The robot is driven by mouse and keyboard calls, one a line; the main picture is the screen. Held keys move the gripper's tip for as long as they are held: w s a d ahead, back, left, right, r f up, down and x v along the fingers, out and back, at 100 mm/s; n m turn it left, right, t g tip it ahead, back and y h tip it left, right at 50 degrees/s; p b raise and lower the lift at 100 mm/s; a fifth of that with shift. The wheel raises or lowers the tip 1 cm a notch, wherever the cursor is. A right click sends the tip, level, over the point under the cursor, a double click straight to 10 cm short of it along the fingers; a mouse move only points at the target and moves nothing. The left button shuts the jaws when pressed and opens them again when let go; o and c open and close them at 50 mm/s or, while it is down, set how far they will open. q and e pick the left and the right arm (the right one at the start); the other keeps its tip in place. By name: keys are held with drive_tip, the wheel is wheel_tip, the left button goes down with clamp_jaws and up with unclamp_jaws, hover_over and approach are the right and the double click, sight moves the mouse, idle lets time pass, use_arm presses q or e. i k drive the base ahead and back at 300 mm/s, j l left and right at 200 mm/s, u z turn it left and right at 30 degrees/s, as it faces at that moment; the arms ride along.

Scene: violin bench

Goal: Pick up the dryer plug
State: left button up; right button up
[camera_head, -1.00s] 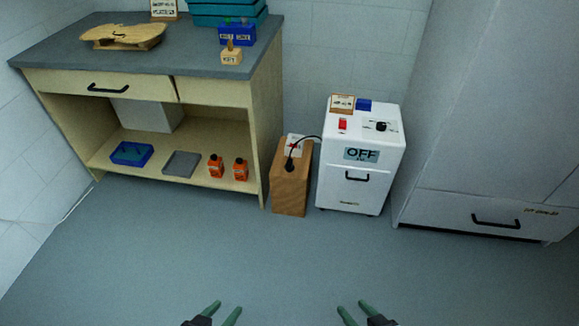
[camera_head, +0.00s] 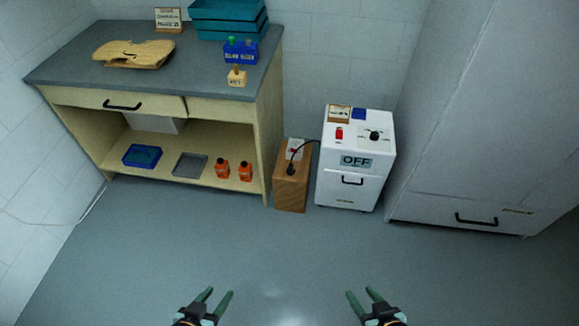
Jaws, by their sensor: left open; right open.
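The dryer plug (camera_head: 291,169) is a small black plug at the front top of a wooden block (camera_head: 291,192) on the floor. A black cord (camera_head: 303,144) runs from it to the white dryer (camera_head: 350,190), whose panel reads OFF. I cannot tell how firmly the plug sits in the block. My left gripper (camera_head: 217,293) is open and empty, low in the picture over the floor. My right gripper (camera_head: 361,294) is open and empty to the right of it. Both are well apart from the plug.
The bench (camera_head: 75,71) stands at the left with a violin body (camera_head: 134,53) on top and orange bottles (camera_head: 222,168) on its lower shelf. A tall grey cabinet (camera_head: 455,130) stands at the right. The floor (camera_head: 290,245) between is clear.

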sight(291, 170)
drive_tip(key=i+j, duration=0.2)
drive_tip(key=i+j+z, duration=0.15)
drive_tip(key=j, duration=0.3)
drive_tip(key=i+j, duration=0.25)
drive_tip(key=i+j+z, duration=0.15)
drive_tip(key=j, duration=0.25)
drive_tip(key=i+j, duration=0.25)
drive_tip(key=j, duration=0.15)
